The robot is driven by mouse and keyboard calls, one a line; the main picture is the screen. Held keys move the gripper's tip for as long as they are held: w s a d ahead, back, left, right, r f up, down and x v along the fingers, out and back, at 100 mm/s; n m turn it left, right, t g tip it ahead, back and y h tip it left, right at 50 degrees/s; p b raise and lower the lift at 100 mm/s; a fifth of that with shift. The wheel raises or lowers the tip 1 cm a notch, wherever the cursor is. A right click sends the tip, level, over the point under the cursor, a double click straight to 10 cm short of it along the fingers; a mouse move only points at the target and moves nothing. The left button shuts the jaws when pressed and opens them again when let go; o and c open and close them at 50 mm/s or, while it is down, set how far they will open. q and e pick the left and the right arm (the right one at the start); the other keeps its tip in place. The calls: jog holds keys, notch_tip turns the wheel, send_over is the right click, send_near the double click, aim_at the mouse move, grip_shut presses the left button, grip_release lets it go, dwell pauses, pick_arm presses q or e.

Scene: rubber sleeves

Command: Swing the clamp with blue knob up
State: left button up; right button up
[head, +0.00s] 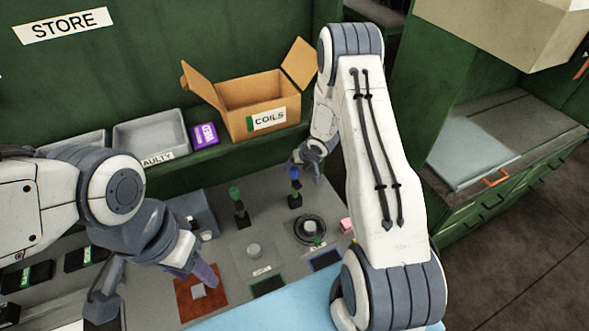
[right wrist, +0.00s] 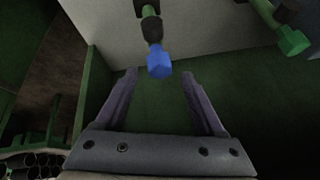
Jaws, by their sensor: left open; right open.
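The clamp with the blue knob (head: 294,173) has a black base (head: 295,200) on the grey bench top. Its knob (right wrist: 159,62) shows in the right wrist view at the end of a short green and black arm. I cannot tell how steeply that arm leans. My right gripper (head: 305,160) is open beside the knob, partly hidden by its own arm. In the right wrist view, the knob lies between the fingertips of the right gripper (right wrist: 159,75), with gaps at both sides. My left gripper (head: 155,288) is open and empty at the front left, over the bench.
A similar clamp with a green knob (head: 235,192) stands to the left; its knob (right wrist: 293,41) is outside the right fingers. A black ring fixture (head: 310,229), a pink block (head: 346,225) and a red mat (head: 185,302) lie nearer. The COILS box (head: 235,122) stands on the back shelf.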

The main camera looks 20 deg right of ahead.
jog(key=v, duration=0.8)
jog(key=shift+s+r, duration=0.2)
jog(key=shift+a, duration=0.1)
